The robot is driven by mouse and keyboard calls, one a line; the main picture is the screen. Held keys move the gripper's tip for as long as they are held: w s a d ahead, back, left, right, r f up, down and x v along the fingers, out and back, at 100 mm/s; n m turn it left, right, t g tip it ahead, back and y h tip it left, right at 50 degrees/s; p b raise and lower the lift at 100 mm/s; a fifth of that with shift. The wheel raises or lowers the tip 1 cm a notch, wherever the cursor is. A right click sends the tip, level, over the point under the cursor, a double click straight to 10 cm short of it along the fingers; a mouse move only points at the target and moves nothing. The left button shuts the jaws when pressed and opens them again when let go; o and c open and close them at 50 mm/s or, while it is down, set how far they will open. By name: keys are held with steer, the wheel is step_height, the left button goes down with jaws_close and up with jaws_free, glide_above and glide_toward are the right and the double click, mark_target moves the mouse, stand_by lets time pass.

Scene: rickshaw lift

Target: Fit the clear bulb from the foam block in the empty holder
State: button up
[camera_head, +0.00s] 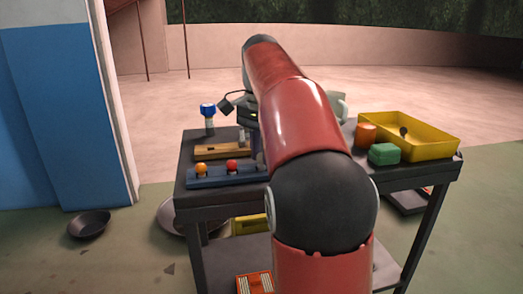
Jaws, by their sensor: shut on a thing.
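A blue strip (226,180) lies at the front left of the dark table, with an orange bulb (201,170) and a red bulb (232,166) standing in it. Its right end is behind my arm. A tan block (222,151) lies just behind the strip; I cannot tell whether it is the foam block. My gripper (256,148) points down over the right end of the strip and is mostly hidden by my arm. It is shut on a small pale thing, apparently the clear bulb, barely visible. The empty holder cannot be made out.
A blue-topped item (208,116) stands at the table's back left. At right are a yellow tray (430,146), an orange cylinder (366,134) and a green block (384,153). A pale mug (338,104) is partly behind my arm. Dark pans (90,223) lie on the floor.

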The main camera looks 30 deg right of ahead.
mark_target(261, 153)
steer(key=shift+r+p, duration=1.4)
steer(key=shift+r, duration=1.6)
steer(key=shift+a, duration=0.15)
